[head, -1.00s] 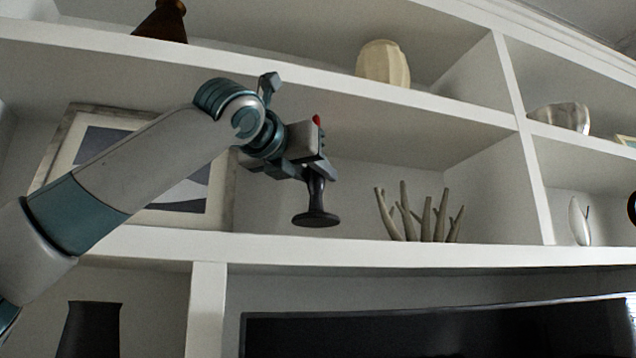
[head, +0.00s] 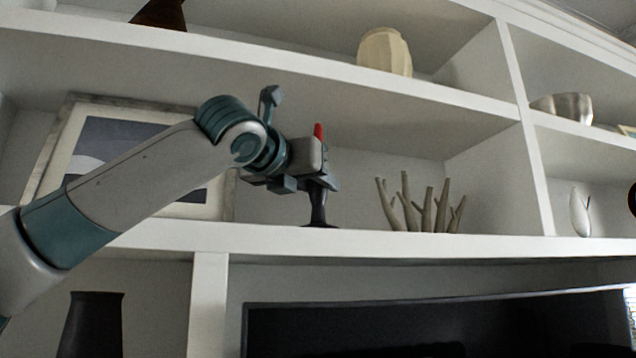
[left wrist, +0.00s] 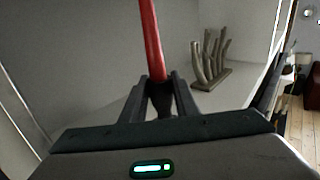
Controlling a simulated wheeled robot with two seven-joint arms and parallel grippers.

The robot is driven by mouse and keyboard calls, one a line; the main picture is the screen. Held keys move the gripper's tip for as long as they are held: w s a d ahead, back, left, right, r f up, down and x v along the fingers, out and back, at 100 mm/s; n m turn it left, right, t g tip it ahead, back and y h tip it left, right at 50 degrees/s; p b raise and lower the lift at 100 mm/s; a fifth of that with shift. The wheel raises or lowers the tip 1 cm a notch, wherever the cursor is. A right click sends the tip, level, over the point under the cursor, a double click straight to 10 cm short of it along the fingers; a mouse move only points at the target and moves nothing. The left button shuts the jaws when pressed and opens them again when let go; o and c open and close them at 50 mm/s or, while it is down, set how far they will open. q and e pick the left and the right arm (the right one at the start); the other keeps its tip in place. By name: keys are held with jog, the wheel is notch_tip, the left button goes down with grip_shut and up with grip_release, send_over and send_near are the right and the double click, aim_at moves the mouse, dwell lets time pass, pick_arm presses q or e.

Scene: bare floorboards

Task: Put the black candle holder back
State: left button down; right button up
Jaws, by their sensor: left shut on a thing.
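The black candle holder (head: 318,208) is upright in the head view, with its base at the level of the middle shelf (head: 400,243), between the framed picture and the branch-like ornament. I cannot tell whether the base touches the shelf. A red candle (head: 319,131) stands in its top. My left gripper (head: 318,184) is shut on the holder's upper part. In the left wrist view, the fingers close around the dark holder (left wrist: 160,98) below the red candle (left wrist: 151,40); its base is hidden there. My right gripper is not in view.
A framed picture (head: 110,130) leans at the left, partly behind my arm. A branch-like ornament (head: 425,208) stands right of the holder, also in the left wrist view (left wrist: 210,58). The upper shelf (head: 300,62) passes above. A dark screen (head: 440,325) is below.

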pick_arm(q)
jog(key=shift+s+d, duration=0.1)
jog(key=shift+d, duration=0.05)
jog(key=c, duration=1.4)
grip_release()
jog(key=shift+r, duration=0.1)
jog(key=shift+s, duration=0.25)
jog(key=b+v, duration=0.4)
jog(key=v, duration=0.6)
jog(key=shift+a+b, duration=0.3)
jog(key=shift+b, duration=0.1)
jog(key=shift+s+a, duration=0.3)
jog(key=shift+s, duration=0.4)
